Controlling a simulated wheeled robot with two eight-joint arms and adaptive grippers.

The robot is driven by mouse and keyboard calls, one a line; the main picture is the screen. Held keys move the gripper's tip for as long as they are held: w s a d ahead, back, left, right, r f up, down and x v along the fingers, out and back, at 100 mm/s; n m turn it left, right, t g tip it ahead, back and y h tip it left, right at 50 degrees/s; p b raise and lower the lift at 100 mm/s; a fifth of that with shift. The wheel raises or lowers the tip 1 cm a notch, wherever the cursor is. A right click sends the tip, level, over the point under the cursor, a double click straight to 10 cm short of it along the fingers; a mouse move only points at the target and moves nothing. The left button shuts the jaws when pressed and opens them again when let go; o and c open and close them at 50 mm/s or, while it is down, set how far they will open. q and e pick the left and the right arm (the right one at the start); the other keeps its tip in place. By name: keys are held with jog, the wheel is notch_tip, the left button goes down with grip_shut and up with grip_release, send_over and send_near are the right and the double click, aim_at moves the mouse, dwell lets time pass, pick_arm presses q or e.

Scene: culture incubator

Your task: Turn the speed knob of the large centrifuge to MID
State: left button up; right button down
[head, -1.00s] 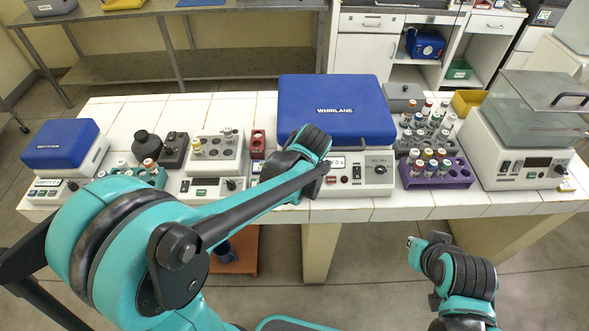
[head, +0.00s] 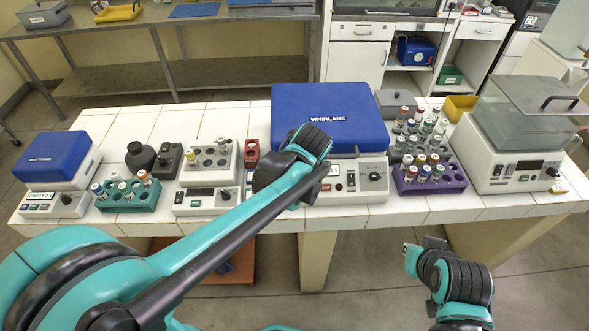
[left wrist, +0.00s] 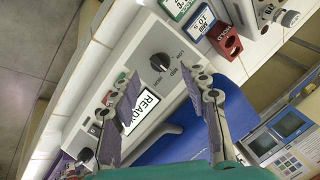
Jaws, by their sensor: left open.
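The large centrifuge has a blue lid (head: 330,115) marked WHIRLANE and a white front panel (head: 345,193). A dial (head: 375,177) shows at the panel's right end. My left arm hides the panel's left part in the head view. The left wrist view shows a dark round knob (left wrist: 160,62) beside a READY display (left wrist: 145,106); its small position labels are too blurred to read. My left gripper (left wrist: 167,80) is open and empty, its fingers spread over the panel with the knob beyond their tips. My right gripper (head: 412,257) hangs in front of the table; its jaws are unclear.
A purple tube rack (head: 430,187) stands right of the centrifuge. A red rack (head: 251,150) and a small white device (head: 207,205) stand to its left. A water bath (head: 508,175) is at the far right. The floor before the table is open.

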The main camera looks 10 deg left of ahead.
pick_arm(q)
jog(key=v, duration=0.7)
jog(key=shift+s+a+r, duration=0.1)
jog(key=s+a+f+n+t+h, duration=0.1)
jog(key=s+a+f+n, duration=0.1)
jog(key=s, duration=0.4)
jog(key=s+a+f+n+t+h, duration=0.1)
jog(key=s+a+f+n+h, duration=0.1)
jog(key=s, duration=0.5)
jog(key=shift+a+f+t, duration=0.3)
jog(key=shift+a+f, duration=0.35)
jog(key=shift+a, duration=0.25)
dwell(0.7)
